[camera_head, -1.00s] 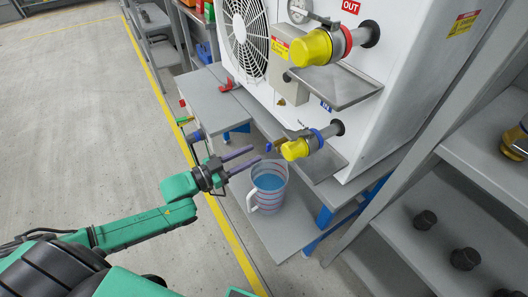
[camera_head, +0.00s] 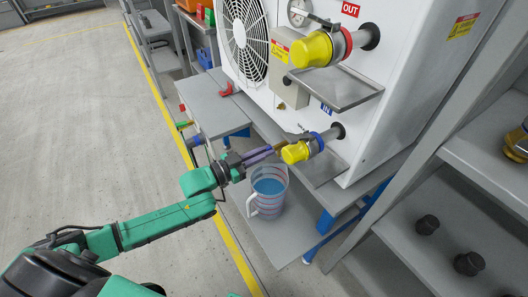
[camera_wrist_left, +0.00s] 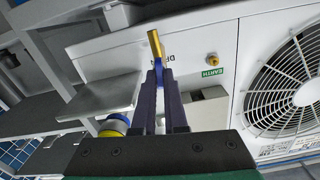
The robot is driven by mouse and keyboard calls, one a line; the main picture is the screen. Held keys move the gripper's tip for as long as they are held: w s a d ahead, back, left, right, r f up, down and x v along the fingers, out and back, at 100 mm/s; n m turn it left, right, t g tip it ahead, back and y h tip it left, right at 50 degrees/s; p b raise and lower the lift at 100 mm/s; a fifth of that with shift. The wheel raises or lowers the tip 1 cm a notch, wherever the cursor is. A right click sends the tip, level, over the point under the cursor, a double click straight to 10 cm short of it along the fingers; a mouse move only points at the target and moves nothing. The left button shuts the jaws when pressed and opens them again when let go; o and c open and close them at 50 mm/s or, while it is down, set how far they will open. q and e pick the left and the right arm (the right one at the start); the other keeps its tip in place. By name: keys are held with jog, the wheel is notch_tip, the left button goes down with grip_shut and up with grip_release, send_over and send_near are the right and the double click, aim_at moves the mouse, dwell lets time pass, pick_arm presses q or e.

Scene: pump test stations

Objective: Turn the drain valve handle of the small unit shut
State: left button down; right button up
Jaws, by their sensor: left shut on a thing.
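The small unit (camera_head: 410,85) is a white box with a fan grille, standing on a grey bench. The drain valve has a brass body (camera_wrist_left: 155,43) and a blue handle (camera_wrist_left: 158,72), beside a partly hidden label on the white panel in the left wrist view. My left gripper (camera_head: 273,149) reaches in from the left with its long purple fingers at the drain valve. In the left wrist view its fingertips (camera_wrist_left: 163,82) are closed on the blue handle. In the head view the fingers and the yellow cap mostly hide the handle. My right gripper is out of view.
A clear jug (camera_head: 268,190) of blue liquid stands on the lower shelf just below my left fingers. A yellow-capped port (camera_head: 296,152) with a blue ring is close to the right of the fingertips. A drip tray (camera_head: 335,88) juts out above. A grey shelf rack (camera_head: 490,170) stands at right.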

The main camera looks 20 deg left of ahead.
pick_arm(q)
jog(key=shift+s+d+f+m+b, duration=0.15)
jog(key=shift+m+b, duration=0.2)
jog(key=shift+m, duration=2.4)
jog(key=shift+w+f+m+b, duration=0.1)
jog(key=shift+m+b, duration=0.3)
jog(key=shift+m, duration=2.3)
jog(key=shift+s+d+f+m+b, duration=0.15)
jog(key=shift+m+b, duration=0.2)
jog(key=shift+m, duration=2.4)
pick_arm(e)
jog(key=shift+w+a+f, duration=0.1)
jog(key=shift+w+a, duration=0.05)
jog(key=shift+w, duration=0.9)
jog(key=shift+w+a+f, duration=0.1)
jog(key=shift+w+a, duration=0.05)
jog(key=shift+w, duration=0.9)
pick_arm(q)
jog(key=shift+a, duration=0.1)
jog(key=c, duration=1)
grip_release()
jog(key=shift+o, duration=0.2)
